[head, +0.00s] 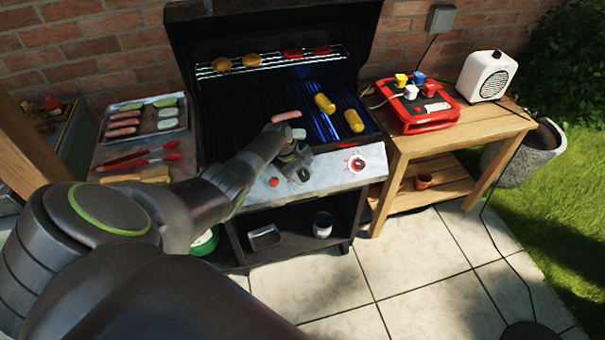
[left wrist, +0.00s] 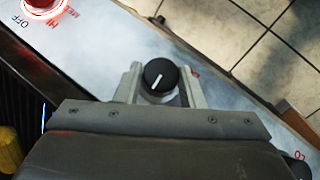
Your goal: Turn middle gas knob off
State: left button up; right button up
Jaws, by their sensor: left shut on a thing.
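The middle gas knob (left wrist: 160,77) is black with a white pointer line, on the grill's pale front panel (left wrist: 105,45). My left gripper (left wrist: 160,88) has one finger on each side of this knob and is shut on it. In the head view my left gripper (head: 297,163) is at the middle of the panel, partly covering it, with the dark knob (head: 304,174) just below. The right knob (head: 356,164) is red with a glowing ring; it also shows in the left wrist view (left wrist: 42,4), near OFF, HI and MED lettering.
Blue flames (head: 325,124) show under the grill grate, near two corn cobs (head: 354,120) and a sausage (head: 286,116). A food tray (head: 150,134) and red tongs (head: 140,157) lie on the left.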

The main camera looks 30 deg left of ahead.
pick_arm(q)
jog(key=shift+s+f, duration=0.1)
jog(key=o, duration=1)
jog(key=shift+d, duration=0.1)
jog(key=shift+a+r, duration=0.2)
jog(key=shift+r, duration=0.35)
jog(key=v, duration=1.6)
jog(key=shift+s+a+r+p, duration=0.1)
jog(key=shift+s+p, duration=0.1)
jog(key=shift+p, duration=0.1)
